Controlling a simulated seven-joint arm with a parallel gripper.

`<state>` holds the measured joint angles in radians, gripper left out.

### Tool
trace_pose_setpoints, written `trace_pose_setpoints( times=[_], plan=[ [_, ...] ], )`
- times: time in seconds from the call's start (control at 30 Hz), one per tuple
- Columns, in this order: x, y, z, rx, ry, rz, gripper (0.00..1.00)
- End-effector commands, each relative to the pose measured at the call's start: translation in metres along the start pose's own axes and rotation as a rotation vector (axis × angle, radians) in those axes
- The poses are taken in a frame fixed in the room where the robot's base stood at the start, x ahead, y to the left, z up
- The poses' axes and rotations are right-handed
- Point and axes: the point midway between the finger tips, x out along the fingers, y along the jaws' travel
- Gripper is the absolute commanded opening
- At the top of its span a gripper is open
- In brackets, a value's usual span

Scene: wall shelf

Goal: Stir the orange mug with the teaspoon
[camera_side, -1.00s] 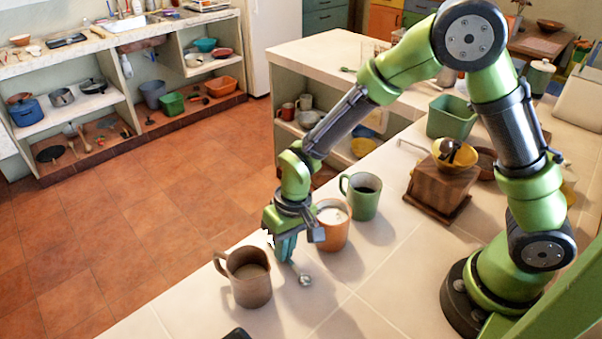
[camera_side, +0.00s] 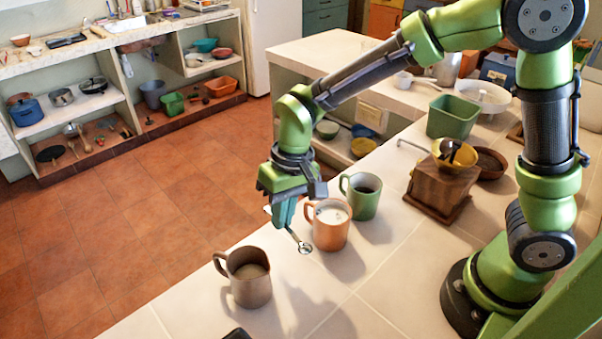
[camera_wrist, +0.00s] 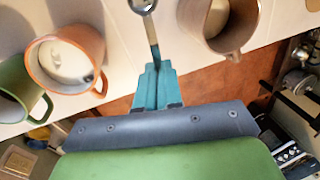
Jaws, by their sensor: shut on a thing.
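My gripper (camera_side: 284,211) is shut on the teaspoon (camera_side: 304,247) and holds it above the counter, its bowl pointing down and to the right in the side view. In the wrist view the teaspoon (camera_wrist: 148,20) runs up from the teal fingertips (camera_wrist: 156,88). The orange mug (camera_side: 329,229) stands upright on the counter just right of the spoon, with a pale liquid inside. It also shows at the left of the wrist view (camera_wrist: 82,78). The spoon's bowl is outside the orange mug.
A green mug (camera_side: 364,199) with dark liquid stands right behind the orange mug. A brown mug (camera_side: 250,286) stands at the front left, near the counter edge. A wooden grinder (camera_side: 440,188) stands farther right. The counter (camera_side: 385,290) in front is clear.

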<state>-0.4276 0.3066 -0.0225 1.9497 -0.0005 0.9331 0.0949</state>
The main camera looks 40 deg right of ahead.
Motion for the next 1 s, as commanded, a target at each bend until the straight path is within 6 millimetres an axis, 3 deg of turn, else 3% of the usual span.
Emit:
trace_pose_setpoints(
  times=[0.3,0.57,1.0],
  plan=[
    [-0.089,-0.018,0.0,-0.022,0.103,-0.005,0.0],
    [-0.151,-0.03,0.0,-0.038,0.191,-0.004,0.0],
    [-0.122,0.009,0.03,0.109,0.396,0.035,0.0]
  ],
)
